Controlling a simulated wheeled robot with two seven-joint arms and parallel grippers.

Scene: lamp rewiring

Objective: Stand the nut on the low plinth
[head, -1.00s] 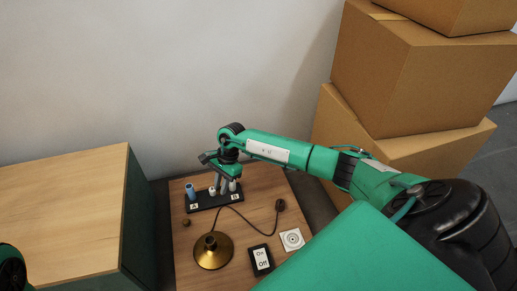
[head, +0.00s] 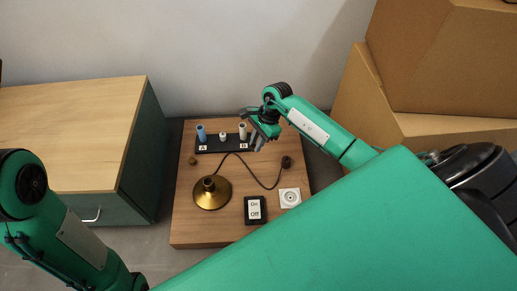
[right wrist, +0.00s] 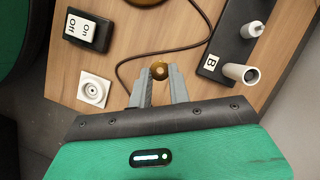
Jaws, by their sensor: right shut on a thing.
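The nut (right wrist: 160,70) is a small round brass-brown piece between the fingertips of my right gripper (right wrist: 161,82) in the right wrist view. The gripper is shut on it, and it appears held above the wooden board. In the head view my right gripper (head: 258,143) is just right of the black rack's B end, and the nut is too small to make out there. A small brown block (head: 193,160) stands on the board's left side; it may be the low plinth, but I cannot tell. My left arm shows at lower left, its gripper out of view.
The black rack (head: 211,148) holds a blue tube (head: 201,133), a white part (head: 223,137) and a pale tube (head: 242,131). A brass lamp base (head: 212,194), black plug (head: 286,162), switch (head: 255,210) and white socket (head: 290,198) are on the board. Boxes stand at right.

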